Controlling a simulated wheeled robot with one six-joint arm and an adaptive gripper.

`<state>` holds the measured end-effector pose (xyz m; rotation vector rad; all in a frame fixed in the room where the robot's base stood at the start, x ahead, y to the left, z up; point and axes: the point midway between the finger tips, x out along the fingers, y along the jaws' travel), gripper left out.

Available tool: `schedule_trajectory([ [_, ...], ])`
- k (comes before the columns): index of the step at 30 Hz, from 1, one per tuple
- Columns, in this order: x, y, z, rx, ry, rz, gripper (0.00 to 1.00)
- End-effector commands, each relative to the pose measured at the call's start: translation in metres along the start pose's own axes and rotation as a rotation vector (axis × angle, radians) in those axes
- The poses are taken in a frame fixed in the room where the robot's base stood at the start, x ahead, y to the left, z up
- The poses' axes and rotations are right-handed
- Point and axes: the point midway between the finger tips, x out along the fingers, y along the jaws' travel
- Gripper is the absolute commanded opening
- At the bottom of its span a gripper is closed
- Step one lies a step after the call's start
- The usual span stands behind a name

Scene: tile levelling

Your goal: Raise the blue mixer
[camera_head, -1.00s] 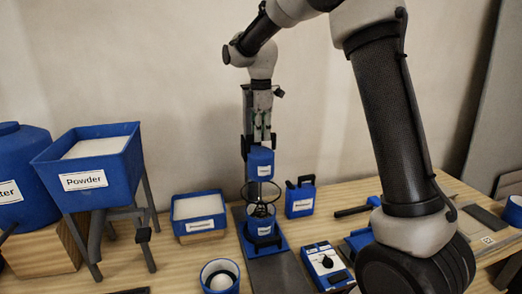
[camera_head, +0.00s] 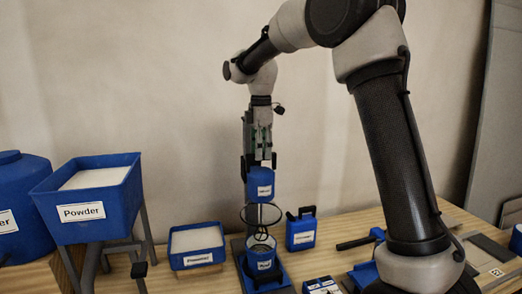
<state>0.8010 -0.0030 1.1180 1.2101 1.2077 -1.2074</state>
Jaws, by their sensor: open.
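The blue mixer (camera_head: 260,184) is a blue labelled head on an upright stand in the middle of the bench. Its wire whisk (camera_head: 262,216) hangs below the head. A blue labelled bucket (camera_head: 262,262) stands under it on the blue base. The head is above the bucket with a clear gap; the whisk's lower end is around the bucket's mouth. My gripper (camera_head: 258,158) points down at the top of the mixer, in front of its column. Its fingers are open, but small and partly merged with the stand; whether they touch the mixer I cannot tell.
A powder hopper (camera_head: 99,198) on legs and a blue water tank (camera_head: 22,208) stand at left. A powder tray (camera_head: 196,246) sits left of the mixer, a blue jug (camera_head: 301,229) close on its right. A control box (camera_head: 322,286) is at the front edge. The wall is behind.

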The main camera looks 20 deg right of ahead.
Motion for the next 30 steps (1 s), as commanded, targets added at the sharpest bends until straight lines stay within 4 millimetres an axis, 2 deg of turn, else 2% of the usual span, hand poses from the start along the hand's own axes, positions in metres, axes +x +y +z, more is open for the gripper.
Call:
schedule_trajectory([
  [5, -0.014, 0.000, 0.000, 0.000, 0.001, 0.001, 0.41],
  [12, -0.067, 0.001, 0.000, 0.000, 0.001, 0.005, 0.41],
  [18, -0.104, 0.001, 0.000, 0.000, 0.001, 0.003, 0.41],
  [24, -0.120, 0.000, 0.000, 0.000, 0.000, 0.002, 0.41],
  [30, -0.121, 0.000, 0.000, 0.000, 0.000, 0.001, 0.41],
])
